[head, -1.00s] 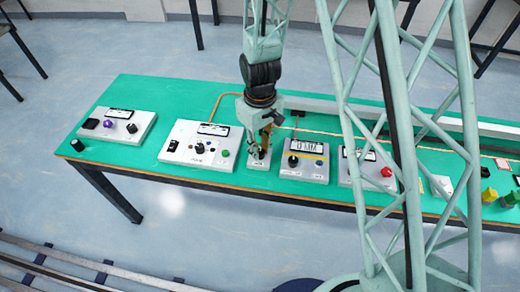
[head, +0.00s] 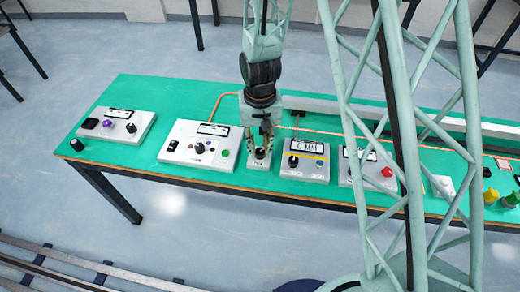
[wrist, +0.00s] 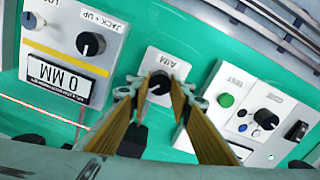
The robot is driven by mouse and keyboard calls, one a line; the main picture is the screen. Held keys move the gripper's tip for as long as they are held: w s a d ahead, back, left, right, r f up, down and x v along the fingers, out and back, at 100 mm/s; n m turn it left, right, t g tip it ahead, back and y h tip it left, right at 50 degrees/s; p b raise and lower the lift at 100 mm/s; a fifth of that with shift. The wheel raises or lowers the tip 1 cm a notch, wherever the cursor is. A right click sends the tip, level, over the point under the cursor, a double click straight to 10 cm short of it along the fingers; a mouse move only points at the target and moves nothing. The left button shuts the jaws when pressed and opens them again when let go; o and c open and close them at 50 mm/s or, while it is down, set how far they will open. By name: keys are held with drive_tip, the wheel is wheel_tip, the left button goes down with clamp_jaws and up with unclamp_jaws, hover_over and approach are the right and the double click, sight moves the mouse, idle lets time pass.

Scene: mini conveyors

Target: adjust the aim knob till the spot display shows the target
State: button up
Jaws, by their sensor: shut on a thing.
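The aim knob (wrist: 159,80) is a black knob with a pale pointer line on a small white plate labelled AIM (wrist: 167,62). My gripper (wrist: 160,91) is shut on it, one finger on each side. In the head view my gripper (head: 260,151) points down over the same small box (head: 259,164). A display (wrist: 58,81) on the grey jack box beside it seems to read 0 MM in the wrist view; its small heading is too blurred to read. I cannot tell for sure which display is the spot display.
The jack box (head: 316,169) stands close right of the aim box in the head view. A white box (head: 185,153) with a green button stands close on its left. Another box (head: 108,133) is farther left. A box with a red button (head: 384,181) is to the right.

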sight(260, 151)
idle(0.3)
drive_tip(key=o, duration=0.8)
drive_tip(key=shift+o, duration=0.2)
drive_tip(key=shift+r, duration=0.1)
wheel_tip(260, 151, up, 12)
idle(0.8)
idle(0.6)
